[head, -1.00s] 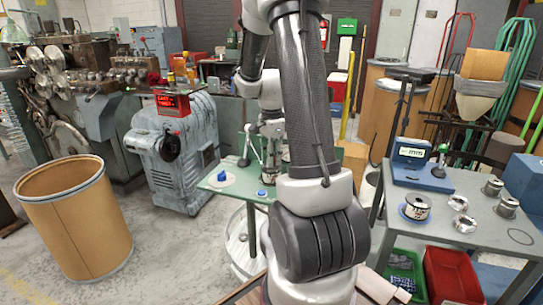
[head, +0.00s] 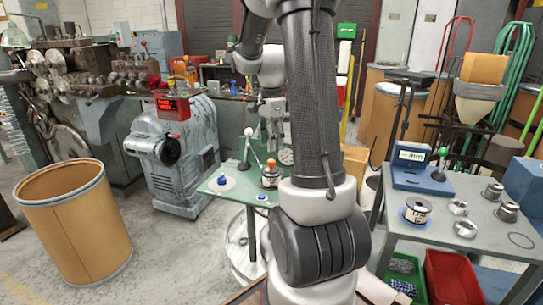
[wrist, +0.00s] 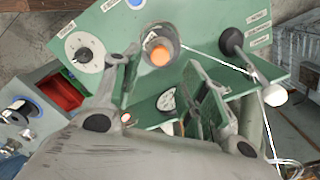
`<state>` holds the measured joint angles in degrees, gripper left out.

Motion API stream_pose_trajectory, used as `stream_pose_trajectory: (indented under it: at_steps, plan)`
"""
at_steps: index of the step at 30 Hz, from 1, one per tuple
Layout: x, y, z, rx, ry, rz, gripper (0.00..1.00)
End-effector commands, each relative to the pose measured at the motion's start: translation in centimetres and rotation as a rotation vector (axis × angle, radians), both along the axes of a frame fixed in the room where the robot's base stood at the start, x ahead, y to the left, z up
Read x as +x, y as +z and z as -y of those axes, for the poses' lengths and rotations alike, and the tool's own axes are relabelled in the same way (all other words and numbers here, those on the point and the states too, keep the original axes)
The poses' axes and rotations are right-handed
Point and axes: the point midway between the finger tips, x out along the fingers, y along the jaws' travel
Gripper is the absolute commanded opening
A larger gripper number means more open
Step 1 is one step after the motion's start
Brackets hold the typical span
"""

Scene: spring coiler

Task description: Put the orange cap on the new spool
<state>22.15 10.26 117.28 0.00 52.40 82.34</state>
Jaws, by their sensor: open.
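The orange cap (head: 270,163) sits on top of a metallic spool (head: 269,178) standing on the green table (head: 228,193). In the wrist view, the orange cap (wrist: 160,55) shows within the round rim of the spool (wrist: 150,37); whether it is fully seated I cannot tell. My gripper (head: 273,140) is above the spool, apart from it. In the wrist view, the fingers of my gripper (wrist: 165,78) are spread, with nothing between them. The arm hides part of the green table's right side.
Blue knobs (head: 221,180) sit on the green table. The grey right table (head: 465,240) holds a labelled spool (head: 417,209), a blue scale (head: 413,170) and metal parts. A cardboard drum (head: 75,225) stands left.

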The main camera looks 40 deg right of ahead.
Motion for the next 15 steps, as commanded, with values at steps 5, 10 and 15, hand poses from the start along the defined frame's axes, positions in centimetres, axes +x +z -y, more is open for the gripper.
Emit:
stream_pose_trajectory:
  at_steps: [5,10,15]
  plan:
    - [0.0,3.5,0.0,-0.001,0.0,0.003,0.43]
    - [-0.1,5.2,-0.2,-0.001,0.015,0.004,0.43]
    - [-2.3,8.0,-3.7,-0.027,0.273,0.056,0.43]
